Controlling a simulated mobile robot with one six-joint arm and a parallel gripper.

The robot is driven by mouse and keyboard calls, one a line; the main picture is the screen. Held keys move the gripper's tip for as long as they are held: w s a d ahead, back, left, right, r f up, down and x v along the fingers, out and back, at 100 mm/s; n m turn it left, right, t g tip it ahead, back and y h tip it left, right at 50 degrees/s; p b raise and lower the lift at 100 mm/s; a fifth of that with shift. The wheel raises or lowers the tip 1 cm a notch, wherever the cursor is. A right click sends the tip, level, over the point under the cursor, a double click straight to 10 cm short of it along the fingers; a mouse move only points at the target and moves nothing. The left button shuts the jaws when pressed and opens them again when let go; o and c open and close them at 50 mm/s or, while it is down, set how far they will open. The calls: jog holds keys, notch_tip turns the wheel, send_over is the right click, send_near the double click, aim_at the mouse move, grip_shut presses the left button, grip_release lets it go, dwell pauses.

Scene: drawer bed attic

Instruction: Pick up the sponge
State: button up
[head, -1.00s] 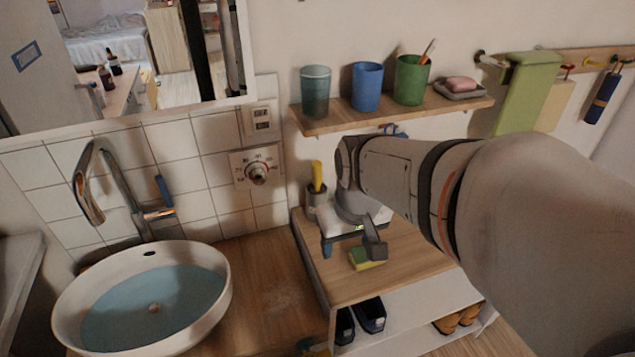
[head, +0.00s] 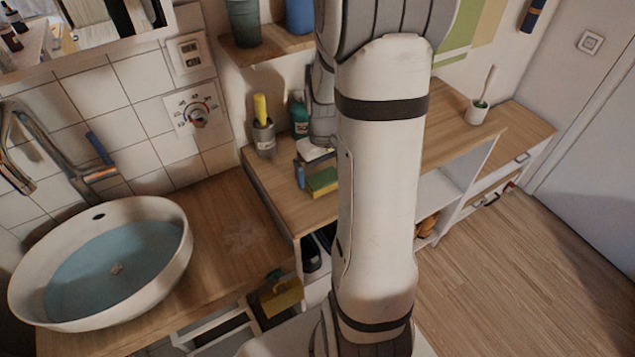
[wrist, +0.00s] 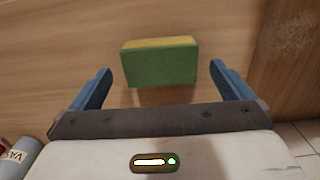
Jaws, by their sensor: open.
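The sponge (head: 322,181) is a small block, green with a yellow layer. It lies on the wooden cabinet top right of the sink in the head view. In the wrist view the sponge (wrist: 160,65) is upper centre, its green face toward the camera. My gripper (wrist: 158,85) is open, with blue fingers on either side of the sponge's near end. No contact with the sponge shows. In the head view my gripper (head: 312,175) is beside the sponge, and my arm hides part of it and the cabinet top.
A holder with a yellow handle (head: 262,135) and a green bottle (head: 299,115) stand behind my gripper. A wall shelf (head: 270,48) with cups hangs above. The round sink (head: 165,262) is at left. A white cup with a brush (head: 477,112) stands right.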

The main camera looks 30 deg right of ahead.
aim_at(323, 178)
notch_tip(323, 178, down, 3)
jog(key=shift+f, duration=0.15)
jog(key=shift+c, duration=0.2)
jog(key=c, duration=1)
jog(key=shift+o, duration=0.2)
